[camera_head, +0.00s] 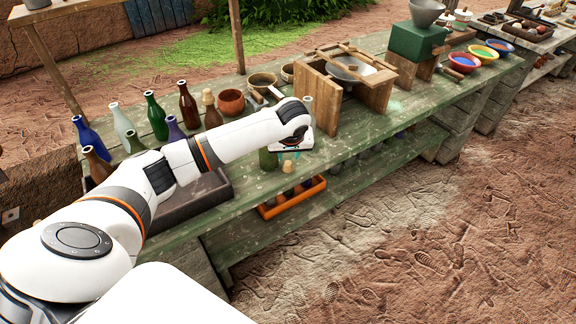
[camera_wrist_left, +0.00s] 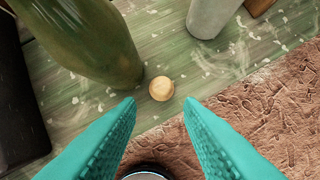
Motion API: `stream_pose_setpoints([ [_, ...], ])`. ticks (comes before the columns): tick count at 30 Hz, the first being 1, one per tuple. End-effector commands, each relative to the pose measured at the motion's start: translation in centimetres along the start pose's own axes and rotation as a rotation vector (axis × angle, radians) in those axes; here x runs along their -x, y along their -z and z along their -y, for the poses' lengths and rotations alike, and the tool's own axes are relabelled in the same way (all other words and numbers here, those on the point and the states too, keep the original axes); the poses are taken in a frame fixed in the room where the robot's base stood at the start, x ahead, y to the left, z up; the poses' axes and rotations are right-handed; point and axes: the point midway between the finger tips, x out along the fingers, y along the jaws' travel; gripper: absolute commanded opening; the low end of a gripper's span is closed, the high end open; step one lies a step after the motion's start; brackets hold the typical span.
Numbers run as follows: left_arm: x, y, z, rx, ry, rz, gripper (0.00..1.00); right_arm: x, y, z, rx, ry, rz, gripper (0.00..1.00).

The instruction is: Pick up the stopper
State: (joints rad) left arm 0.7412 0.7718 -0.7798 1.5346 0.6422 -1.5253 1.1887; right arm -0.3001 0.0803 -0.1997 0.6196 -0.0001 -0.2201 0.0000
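The stopper (camera_wrist_left: 161,88) is a small round tan cork, seen from above on the green bench top in the left wrist view, near the bench edge. My left gripper (camera_wrist_left: 159,104) is open, with its two teal fingers spread and the stopper just ahead, between the lines of their tips. The fingers do not visibly touch it. My right gripper is in neither view.
A green bottle (camera_wrist_left: 84,38) stands close left of the stopper, and a pale grey bottle (camera_wrist_left: 211,14) beyond it to the right. A dark tray (camera_head: 205,192) lies left on the bench (camera_head: 365,140). A wooden frame (camera_head: 318,100) stands right. An orange tray (camera_head: 292,203) sits below.

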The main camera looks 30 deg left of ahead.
Motion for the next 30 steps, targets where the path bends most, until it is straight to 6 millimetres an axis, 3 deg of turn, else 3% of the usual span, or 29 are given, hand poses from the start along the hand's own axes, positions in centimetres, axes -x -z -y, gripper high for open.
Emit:
stream_pose_setpoints([
  [19,-7.2,-0.3,0.2,-0.002,0.0,0.0,0.33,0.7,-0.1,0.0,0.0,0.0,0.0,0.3],
  [28,-7.8,-0.3,0.2,-0.003,0.002,0.002,0.33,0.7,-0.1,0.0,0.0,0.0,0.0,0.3],
  [30,-7.8,-0.3,0.2,-0.003,0.002,0.002,0.24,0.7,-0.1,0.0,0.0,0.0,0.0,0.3],
])
